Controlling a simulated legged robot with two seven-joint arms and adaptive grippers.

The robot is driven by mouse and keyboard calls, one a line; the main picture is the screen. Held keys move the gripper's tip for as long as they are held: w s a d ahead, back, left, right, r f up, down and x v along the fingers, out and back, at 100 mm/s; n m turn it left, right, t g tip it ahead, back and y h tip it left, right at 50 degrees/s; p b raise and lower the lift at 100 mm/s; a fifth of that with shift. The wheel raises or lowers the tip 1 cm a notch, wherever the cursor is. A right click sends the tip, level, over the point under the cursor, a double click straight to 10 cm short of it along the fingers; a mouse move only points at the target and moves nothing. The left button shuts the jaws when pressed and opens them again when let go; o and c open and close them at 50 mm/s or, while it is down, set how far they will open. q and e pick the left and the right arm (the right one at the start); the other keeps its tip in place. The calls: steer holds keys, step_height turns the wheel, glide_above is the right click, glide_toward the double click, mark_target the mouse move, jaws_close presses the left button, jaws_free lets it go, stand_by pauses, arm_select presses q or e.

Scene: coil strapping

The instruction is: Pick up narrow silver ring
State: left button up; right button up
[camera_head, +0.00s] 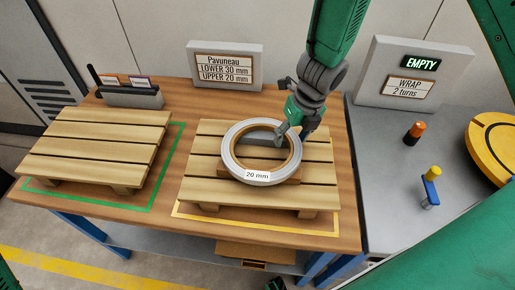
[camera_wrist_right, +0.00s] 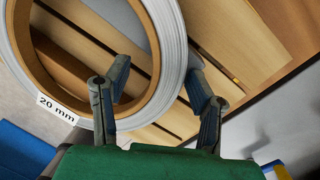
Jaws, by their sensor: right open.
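The narrow silver ring (camera_head: 229,155), labelled 20 mm, lies flat on the right wooden pallet, with a brown inner lining. My right gripper (camera_head: 293,136) is open at the ring's far right side. In the right wrist view, the ring (camera_wrist_right: 172,40) passes between the open fingers of my right gripper (camera_wrist_right: 158,70). One finger shows over the ring's hole and the other outside its rim; contact cannot be told.
The right pallet (camera_head: 205,177) stands inside a yellow outline, the empty left pallet (camera_head: 95,145) inside a green one. A sign (camera_head: 226,67) stands behind. On the grey table at right are an orange-topped cylinder (camera_head: 413,132), a yellow-and-blue tool (camera_head: 430,185) and a yellow disc (camera_head: 495,145).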

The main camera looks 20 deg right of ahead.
steer(key=shift+d, duration=0.4)
steer(key=shift+d+f, duration=0.2)
steer(key=shift+d, duration=0.2)
jaws_close()
steer(key=shift+a+r, duration=0.1)
steer(key=shift+a, duration=0.35)
steer(key=shift+a+r, duration=0.2)
steer(key=shift+a, duration=0.15)
steer(key=shift+r, duration=0.3)
steer(key=shift+d+r, duration=0.1)
steer(key=shift+r, duration=0.25)
steer(key=shift+d+r+p, duration=0.2)
steer(key=shift+r+p, duration=0.1)
steer(key=shift+r, duration=0.2)
steer(key=shift+d+r+p, duration=0.2)
steer(key=shift+r+p, duration=0.05)
steer(key=shift+r, duration=0.2)
arm_select(q)
steer(key=shift+d+f+b, duration=0.45)
steer(key=shift+f+b, duration=0.25)
steer(key=shift+b, duration=0.75)
arm_select(e)
steer(key=s+d, duration=0.9)
steer(key=d, duration=0.6)
steer(key=shift+s, duration=0.2)
